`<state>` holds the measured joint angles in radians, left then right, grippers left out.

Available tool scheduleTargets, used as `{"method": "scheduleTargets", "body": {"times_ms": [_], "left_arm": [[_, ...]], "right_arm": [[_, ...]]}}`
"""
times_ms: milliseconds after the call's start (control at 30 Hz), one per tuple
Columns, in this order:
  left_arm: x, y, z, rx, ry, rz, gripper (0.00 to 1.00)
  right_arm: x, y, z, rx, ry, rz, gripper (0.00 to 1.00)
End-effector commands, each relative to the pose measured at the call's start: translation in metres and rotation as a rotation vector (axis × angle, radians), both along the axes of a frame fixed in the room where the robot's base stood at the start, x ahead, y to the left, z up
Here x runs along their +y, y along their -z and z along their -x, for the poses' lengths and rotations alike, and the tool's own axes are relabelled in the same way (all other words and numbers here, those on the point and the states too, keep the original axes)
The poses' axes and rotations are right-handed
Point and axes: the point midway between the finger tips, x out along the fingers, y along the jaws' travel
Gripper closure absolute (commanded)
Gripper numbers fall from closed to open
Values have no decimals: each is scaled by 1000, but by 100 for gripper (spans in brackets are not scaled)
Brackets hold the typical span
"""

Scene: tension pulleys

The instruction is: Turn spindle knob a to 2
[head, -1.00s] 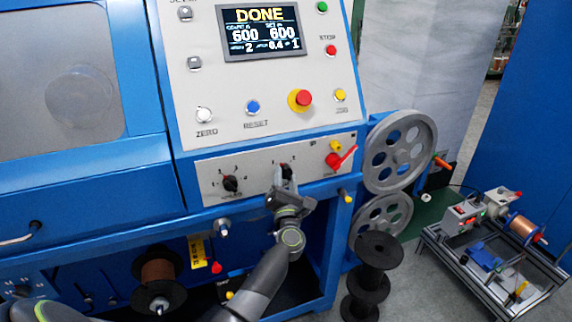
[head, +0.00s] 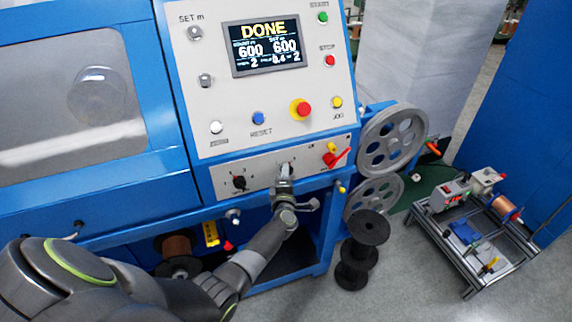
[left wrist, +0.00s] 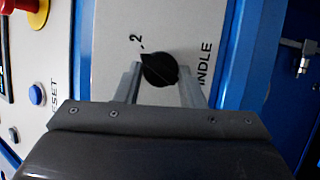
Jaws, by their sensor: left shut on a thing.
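The spindle knob (left wrist: 160,69) is a black round knob on the pale lower panel. In the left wrist view it sits beside a printed 2, with the letters INDLE on the other side. My left gripper (head: 284,178) is at this knob, its fingers (left wrist: 160,82) on either side of it and shut on it. In the head view the gripper mostly covers the knob. The display (head: 265,46) reads DONE, 600 and 600, and its bottom right number looks like 2. My right gripper is in neither current view.
Another black knob (head: 239,182) is left on the same panel. A red lever (head: 335,157) is close on the right. A red stop button (head: 301,108) stands above. Spoked grey wheels (head: 392,140) and black spools (head: 369,227) are at the right.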

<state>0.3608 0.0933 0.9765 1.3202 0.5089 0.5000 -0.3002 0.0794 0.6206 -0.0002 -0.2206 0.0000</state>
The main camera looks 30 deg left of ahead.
Motion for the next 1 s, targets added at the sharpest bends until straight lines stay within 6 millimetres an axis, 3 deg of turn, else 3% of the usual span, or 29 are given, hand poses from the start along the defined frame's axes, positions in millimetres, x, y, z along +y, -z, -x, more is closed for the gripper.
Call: {"method": "scheduleTargets", "body": {"times_ms": [33,333,1000], "left_arm": [[-1,-9,-1,26,1,-19,87],[-2,-7,-1,147,1,-126,87],[-2,-3,-2,197,1,-171,87]], "right_arm": [[0,-15,0,0,0,0,100],[0,-43,0,0,0,0,100],[0,-51,0,0,0,0,100]]}}
